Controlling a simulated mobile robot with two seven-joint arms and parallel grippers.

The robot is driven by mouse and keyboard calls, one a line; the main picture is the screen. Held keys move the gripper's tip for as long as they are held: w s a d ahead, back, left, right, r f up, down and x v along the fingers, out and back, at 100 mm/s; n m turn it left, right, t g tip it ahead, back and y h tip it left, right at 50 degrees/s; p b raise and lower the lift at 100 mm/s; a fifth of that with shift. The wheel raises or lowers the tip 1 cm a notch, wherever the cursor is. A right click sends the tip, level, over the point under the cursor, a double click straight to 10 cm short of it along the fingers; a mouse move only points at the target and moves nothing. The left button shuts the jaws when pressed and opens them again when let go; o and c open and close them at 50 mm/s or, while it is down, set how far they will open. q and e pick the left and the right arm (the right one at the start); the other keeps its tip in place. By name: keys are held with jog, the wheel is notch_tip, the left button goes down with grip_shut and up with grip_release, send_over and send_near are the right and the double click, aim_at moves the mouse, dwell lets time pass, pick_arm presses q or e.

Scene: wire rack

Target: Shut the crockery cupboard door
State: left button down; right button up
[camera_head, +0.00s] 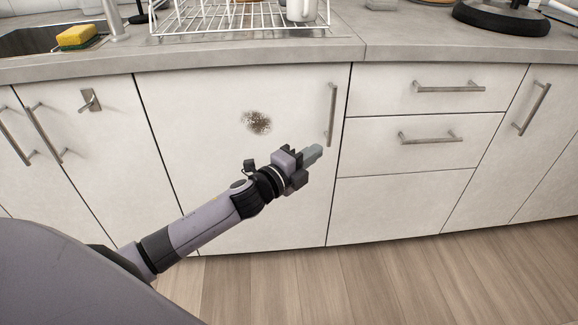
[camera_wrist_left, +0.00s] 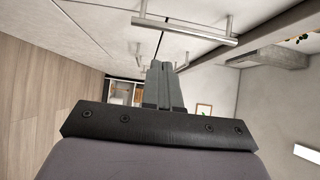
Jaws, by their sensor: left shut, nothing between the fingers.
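The white cupboard door (camera_head: 225,165) below the dish rack fills the middle of the head view. It has a vertical bar handle (camera_head: 332,115) near its right edge and a dark speckled stain. It looks flush with the neighbouring fronts; I see no clear gap along its edges. My left gripper (camera_head: 313,153) is in front of the door, just below and left of the handle. Its fingers are shut and empty; they also show in the left wrist view (camera_wrist_left: 164,86), with a bar handle (camera_wrist_left: 185,32) beyond them. Whether the fingertips touch the door, I cannot tell. My right gripper is not in view.
Drawers (camera_head: 425,90) with bar handles are to the right of the door, and another door (camera_head: 510,150) is beyond them. A wire rack (camera_head: 240,18) and a sponge (camera_head: 77,37) are on the countertop (camera_head: 190,55). The wooden floor (camera_head: 400,275) in front is clear.

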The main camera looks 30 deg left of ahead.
pick_arm(q)
jog(key=v, duration=0.6)
jog(key=shift+s+a+p, duration=0.2)
jog(key=shift+a+p, duration=0.15)
jog(key=shift+a, duration=0.05)
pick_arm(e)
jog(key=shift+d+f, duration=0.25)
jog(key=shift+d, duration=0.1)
